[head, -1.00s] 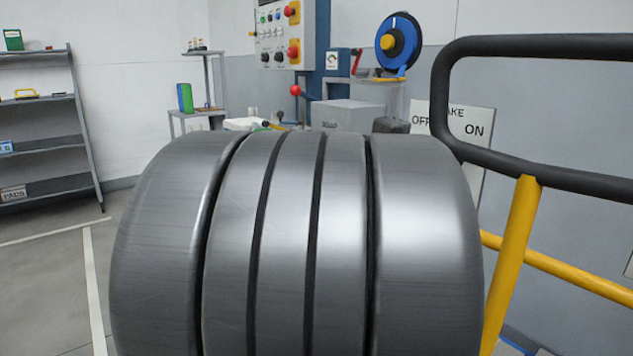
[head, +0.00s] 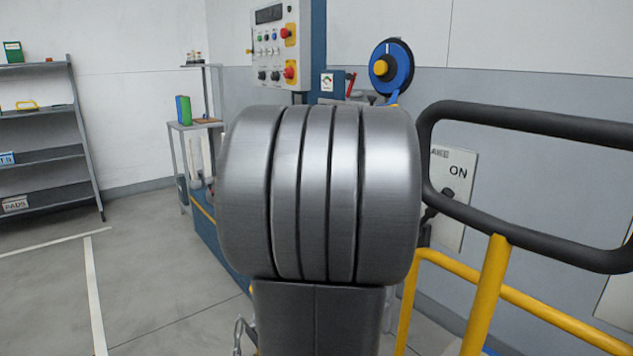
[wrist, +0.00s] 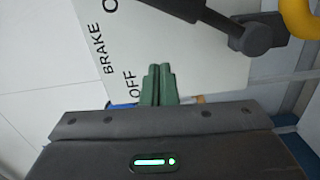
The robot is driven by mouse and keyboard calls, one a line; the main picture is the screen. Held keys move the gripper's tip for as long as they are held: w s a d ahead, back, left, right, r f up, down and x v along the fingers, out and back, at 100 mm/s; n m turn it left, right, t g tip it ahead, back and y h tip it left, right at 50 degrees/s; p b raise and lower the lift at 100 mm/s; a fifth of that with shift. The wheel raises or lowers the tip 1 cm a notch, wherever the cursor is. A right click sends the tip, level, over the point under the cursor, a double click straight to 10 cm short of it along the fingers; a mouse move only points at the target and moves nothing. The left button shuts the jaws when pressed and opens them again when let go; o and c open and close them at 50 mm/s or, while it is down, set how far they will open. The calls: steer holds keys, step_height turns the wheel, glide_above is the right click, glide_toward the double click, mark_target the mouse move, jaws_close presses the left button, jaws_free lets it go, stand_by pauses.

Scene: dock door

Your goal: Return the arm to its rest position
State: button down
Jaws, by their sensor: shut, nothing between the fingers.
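My gripper (wrist: 157,85) shows in the wrist view with its two green fingers pressed together and nothing between them. Beyond the fingertips is a white brake plate (wrist: 98,45) with the words BRAKE and OFF. In the head view my grey arm (head: 318,195) stands upright in the middle of the picture. It hides my gripper there. The brake plate (head: 462,172) shows to the right of the arm, with ON readable and a dark lever (head: 438,205) at its lower left. The dark lever also shows at the top of the wrist view (wrist: 205,12).
A black rail (head: 560,120) on yellow posts (head: 487,290) stands at the right, close to my arm. A control panel (head: 280,45) and a blue reel (head: 393,65) are behind the arm. A shelf (head: 45,130) stands at the far left. The floor at left is clear.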

steer(key=shift+w+a+r+p, duration=0.1)
steer(key=shift+r+p, duration=0.05)
steer(key=shift+p, duration=0.25)
steer(key=shift+w+a+f+n+p, duration=0.55)
steer(key=shift+n+p, duration=0.5)
steer(key=shift+p, duration=1)
steer(key=shift+w+a+f+n+p, duration=0.6)
steer(key=shift+n+p, duration=0.5)
steer(key=shift+p, duration=1)
steer(key=shift+w+a+f+n+p, duration=0.35)
steer(key=shift+w+n+p, duration=0.55)
steer(key=shift+p, duration=1.15)
steer(key=shift+s, duration=0.2)
steer(key=shift+d, duration=0.1)
